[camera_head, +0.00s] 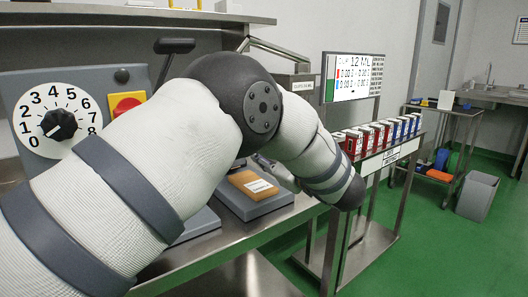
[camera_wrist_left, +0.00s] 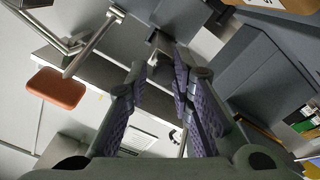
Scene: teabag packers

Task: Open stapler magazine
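My left gripper (camera_wrist_left: 158,70) shows in the left wrist view with its purple ridged finger pads apart. A small metal tab (camera_wrist_left: 157,42) is just beyond the fingertips, roughly in line with the gap. I cannot tell whether they touch. The tab is by a dark grey machine body (camera_wrist_left: 185,18), which may be the stapler; the magazine cannot be made out clearly. In the head view my left arm covers the middle and hides most of the machine and the gripper. My right gripper is in neither view.
A numbered dial (camera_head: 58,122) and a red-and-yellow switch (camera_head: 125,104) are at the left. A brown packet (camera_head: 251,184) lies on a grey block. Red and blue boxes line a stand (camera_head: 388,158) below a screen (camera_head: 353,78). An orange pad (camera_wrist_left: 57,88) is left of the fingers.

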